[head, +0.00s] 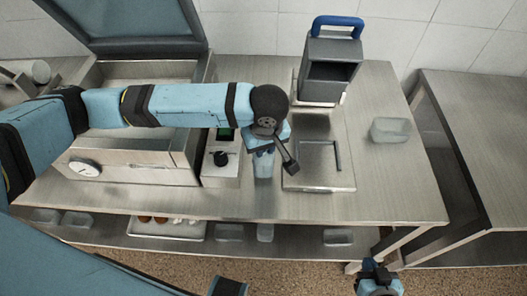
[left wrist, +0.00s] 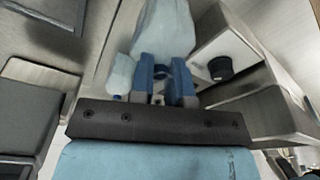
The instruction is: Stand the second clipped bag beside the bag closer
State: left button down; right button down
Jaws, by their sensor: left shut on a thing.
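A smaller pale thing (left wrist: 121,74) shows beside the fingers there. A grey upright machine with a blue handle (head: 330,68) stands at the back; I cannot tell if it is the bag closer. My right gripper (head: 378,276) is low at the front right, its opening unclear.
A box with a black knob (head: 221,168) stands left of the bag. A flat metal plate with a dark bar (head: 318,180) lies to its right. A clear tub (head: 390,131) sits farther right, with bare table around it. A tray (head: 167,231) and clear containers are on the shelf below.

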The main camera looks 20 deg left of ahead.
aim_at(266, 160)
pick_arm(q)
jog(key=shift+f, duration=1.5)
jog(key=c, duration=1.1)
grip_release()
jog(key=shift+f, duration=0.1)
notch_tip(266, 160, up, 12)
jog(key=s+d, duration=0.1)
jog(key=shift+s, duration=0.2)
